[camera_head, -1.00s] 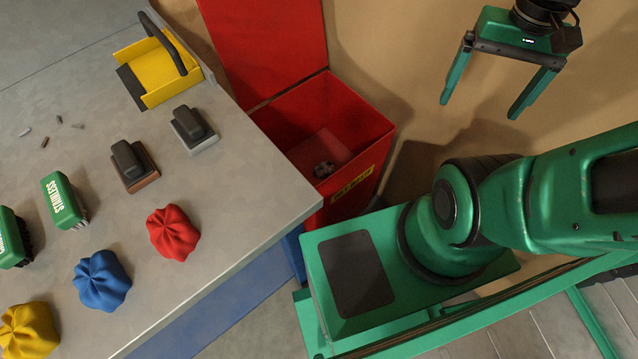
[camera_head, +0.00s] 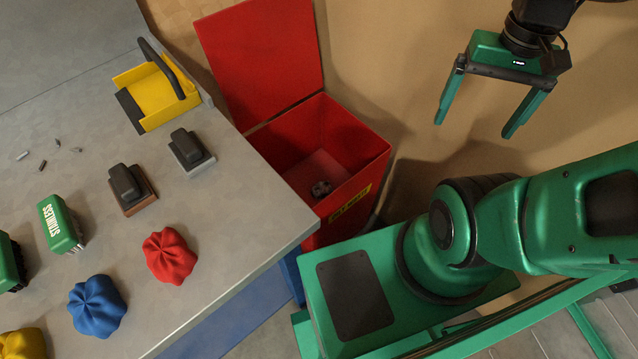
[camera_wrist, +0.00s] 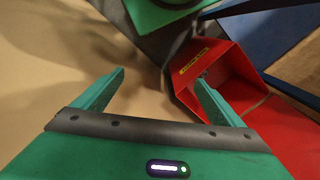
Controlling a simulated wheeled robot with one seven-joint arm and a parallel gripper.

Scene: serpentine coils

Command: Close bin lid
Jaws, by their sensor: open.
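A red bin (camera_head: 352,147) stands beside the table's right end in the head view. Its red lid (camera_head: 262,55) stands raised at the bin's back, so the bin is open. A small dark and grey lump (camera_head: 321,189) lies inside. My gripper (camera_head: 474,123) is open and empty, to the right of the bin and apart from it. In the wrist view the bin (camera_wrist: 238,68) shows at the right, partly behind one finger of my gripper (camera_wrist: 160,85). The red lid (camera_wrist: 283,135) shows below it there, partly cut off by the frame.
The grey table (camera_head: 225,225) holds a yellow dustpan (camera_head: 150,95), two dark-handled blocks, green brushes (camera_head: 60,222) and red (camera_head: 169,255), blue and yellow cloths. A tan wall is behind the bin. My green base and arm occupy the lower right.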

